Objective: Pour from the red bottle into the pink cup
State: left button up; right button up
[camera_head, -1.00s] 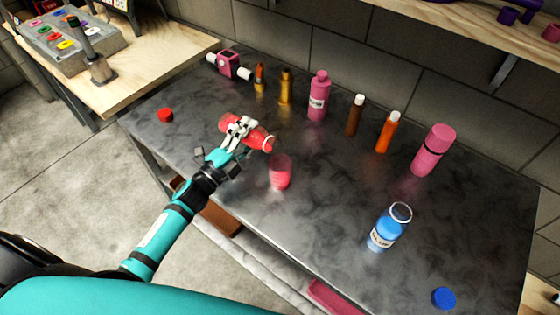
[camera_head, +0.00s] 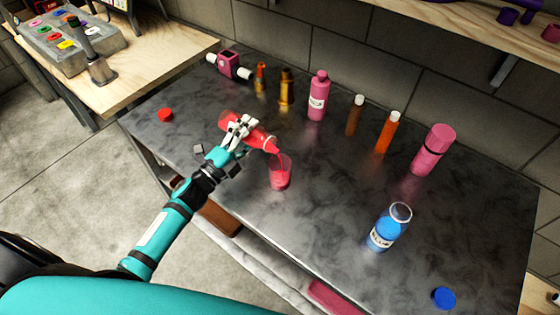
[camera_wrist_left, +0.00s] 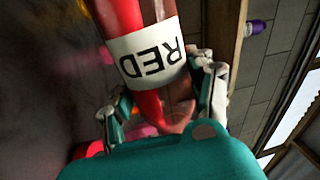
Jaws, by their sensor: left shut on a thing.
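The red bottle (camera_head: 262,139) is tilted past level, its mouth down and to the right, just above the pink cup. My left gripper (camera_head: 238,133) is shut around its middle. In the left wrist view the bottle (camera_wrist_left: 135,22) fills the space between the fingers (camera_wrist_left: 165,95), with its white "RED" label upside down. A red stream runs from the mouth into the pink cup (camera_head: 280,180), which stands upright on the dark table and has red liquid in it. The red cap (camera_head: 165,115) lies apart at the table's left. My right gripper is not in view.
Behind are a pink device (camera_head: 229,65), small amber bottles, a pink bottle (camera_head: 318,96), brown and orange bottles, and a pink flask (camera_head: 433,150). An open blue bottle (camera_head: 384,233) and blue cap (camera_head: 443,298) are at right.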

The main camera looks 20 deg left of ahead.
pick_arm(q)
jog(key=shift+r, duration=0.1)
jog(key=f+n, duration=0.2)
jog(key=n, duration=0.1)
jog(key=f+n+y, duration=0.1)
jog(key=shift+a+f, duration=0.15)
jog(key=shift+a, duration=0.1)
jog(key=shift+w+n, duration=0.1)
jog(key=shift+n, duration=0.4)
jog(key=shift+d+f+n+p, duration=0.15)
jog(key=shift+n+p, duration=0.15)
jog(key=shift+n, duration=0.4)
notch_tip(320, 180, up, 2)
jog(key=n+y+p, duration=0.1)
jog(key=n+p, duration=0.5)
jog(key=n, duration=0.1)
jog(key=shift+d+r+y+p, duration=0.1)
jog(key=shift+r+y+p, duration=0.1)
jog(key=shift+y+p, duration=0.2)
jog(key=n, duration=0.1)
jog(key=n+p, duration=0.1)
jog(key=shift+a+f+n+g, duration=0.1)
jog(key=shift+a+n+g, duration=0.15)
jog(key=shift+n+g, duration=0.05)
jog(key=shift+a+f+n+p, duration=0.1)
jog(key=shift+f+n+p, duration=0.25)
jog(key=shift+n, duration=0.65)
notch_tip(320, 180, up, 5)
jog(key=p, duration=0.4)
jog(key=shift+p, duration=0.3)
